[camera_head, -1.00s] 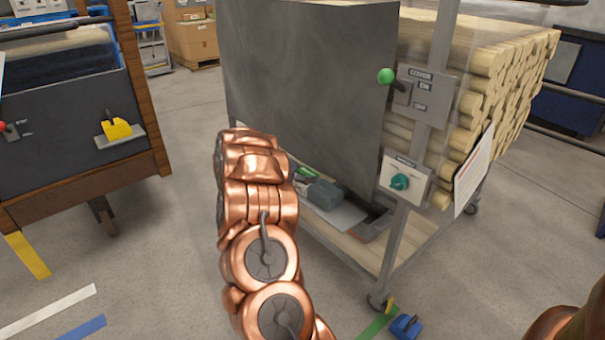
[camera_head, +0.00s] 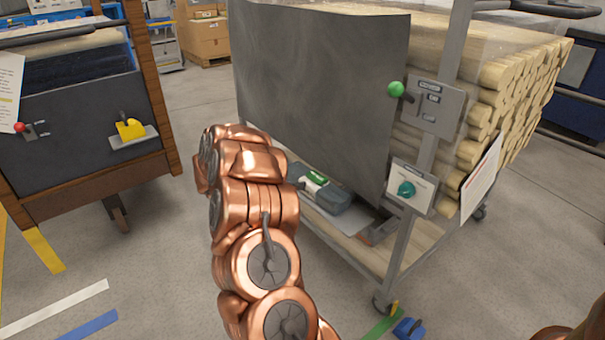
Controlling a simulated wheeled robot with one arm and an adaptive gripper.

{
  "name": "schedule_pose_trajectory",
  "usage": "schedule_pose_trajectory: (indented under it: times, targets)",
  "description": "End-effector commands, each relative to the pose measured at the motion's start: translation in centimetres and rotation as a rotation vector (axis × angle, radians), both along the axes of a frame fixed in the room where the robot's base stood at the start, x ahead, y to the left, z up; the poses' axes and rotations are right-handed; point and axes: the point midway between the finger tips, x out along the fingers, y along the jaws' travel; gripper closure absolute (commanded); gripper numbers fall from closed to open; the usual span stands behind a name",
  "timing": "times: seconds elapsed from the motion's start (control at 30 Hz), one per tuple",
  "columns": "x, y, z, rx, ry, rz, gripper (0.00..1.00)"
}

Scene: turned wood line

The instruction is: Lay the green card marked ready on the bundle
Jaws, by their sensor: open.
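The bundle is a stack of pale turned wood rods (camera_head: 515,90) on a wheeled cart, under what looks like a clear cover. A dark grey sheet (camera_head: 320,85) hangs over its left side. I cannot make out a green card marked ready. My copper arm rises from the bottom, left of the cart, and ends in front of the sheet's lower left. My gripper does not show; the arm's bulk hides whatever lies behind it.
The cart post carries a switch plate (camera_head: 435,108) with a green-knobbed lever and a small panel (camera_head: 412,187) with a teal knob. A grey case (camera_head: 328,200) with green and white on it lies on the lower shelf. A wood-framed cart (camera_head: 75,140) stands left.

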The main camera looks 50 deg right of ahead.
Motion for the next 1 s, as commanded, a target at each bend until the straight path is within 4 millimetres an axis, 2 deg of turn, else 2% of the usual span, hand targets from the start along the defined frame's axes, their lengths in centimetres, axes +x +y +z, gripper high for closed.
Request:
schedule_pose_trajectory:
  times: [0.2, 0.47, 0.57, 0.67, 0.77, 0.8, 0.87, 0.9, 0.97, 1.0]
  targets:
    - [0.6, 2.1, 0.9, 0.003, -0.001, 0.001, 0.00]
    - [0.7, 2.6, 1.0, 0.002, -0.001, 0.002, 0.00]
    - [1.9, 2.9, 1.4, 0.007, -0.027, 0.040, 0.00]
    - [5.4, 4.2, 2.6, 0.025, -0.099, 0.154, 0.00]
    - [10.7, 7.2, 4.5, 0.065, -0.196, 0.341, 0.00]
    - [13.0, 8.9, 5.5, 0.086, -0.241, 0.429, 0.00]
    - [16.0, 11.9, 7.0, 0.122, -0.296, 0.561, 0.00]
    - [17.8, 14.3, 8.0, 0.150, -0.327, 0.649, 0.00]
    - [19.9, 17.9, 9.3, 0.195, -0.363, 0.777, 0.00]
    - [21.0, 20.6, 10.1, 0.230, -0.380, 0.862, 0.00]
